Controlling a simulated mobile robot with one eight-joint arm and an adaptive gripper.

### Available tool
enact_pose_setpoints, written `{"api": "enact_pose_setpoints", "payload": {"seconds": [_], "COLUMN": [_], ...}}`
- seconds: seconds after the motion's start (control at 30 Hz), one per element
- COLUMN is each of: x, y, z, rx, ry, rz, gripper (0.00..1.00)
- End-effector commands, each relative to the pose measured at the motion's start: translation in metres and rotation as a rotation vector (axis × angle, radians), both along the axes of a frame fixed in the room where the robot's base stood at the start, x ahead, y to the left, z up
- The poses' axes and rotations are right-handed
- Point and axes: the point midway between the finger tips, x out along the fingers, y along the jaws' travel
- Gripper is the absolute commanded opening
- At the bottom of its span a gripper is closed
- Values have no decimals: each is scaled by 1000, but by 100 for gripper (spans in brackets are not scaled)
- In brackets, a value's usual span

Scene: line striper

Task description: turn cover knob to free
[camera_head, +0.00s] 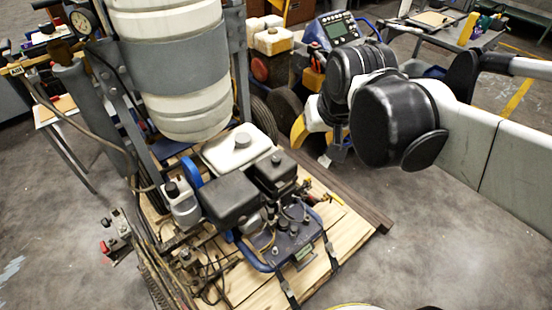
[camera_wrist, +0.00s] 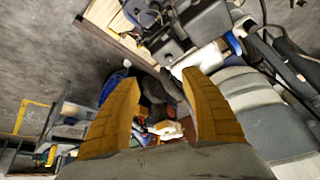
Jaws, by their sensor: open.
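The small engine (camera_head: 250,200) stands on a wooden pallet, with two black box-shaped covers on top. The left cover (camera_head: 230,199) is plain. The right cover (camera_head: 275,173) has a small dark round part on top that may be the cover knob; its turn position is too small to read. My gripper (camera_wrist: 160,80) shows in the wrist view with two tan fingers spread wide and nothing held. It is apart from the engine, part of which appears beyond the fingers at the top of that view.
A large white tank (camera_head: 170,65) in a metal frame rises behind the engine. A white container (camera_head: 236,150) and a small bottle (camera_head: 182,205) stand close to the engine. Wheeled machines and a grey panel (camera_head: 515,170) are near my arm. The floor at front right is clear.

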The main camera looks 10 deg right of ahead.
Motion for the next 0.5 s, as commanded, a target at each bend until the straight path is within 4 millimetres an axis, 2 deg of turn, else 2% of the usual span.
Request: {"api": "enact_pose_setpoints", "payload": {"seconds": [0.03, 0.17, 0.27, 0.37, 0.5], "x": [22, 73, 111, 148, 196], "y": [1, 5, 7, 11, 16], "z": [1, -7, -23, -46, -91], "rx": [6, 22, 33, 40, 47], "ry": [27, 102, 160, 219, 299], "rz": [-10, -44, -71, -98, -136], "gripper": [54, 54, 54, 54, 54]}}
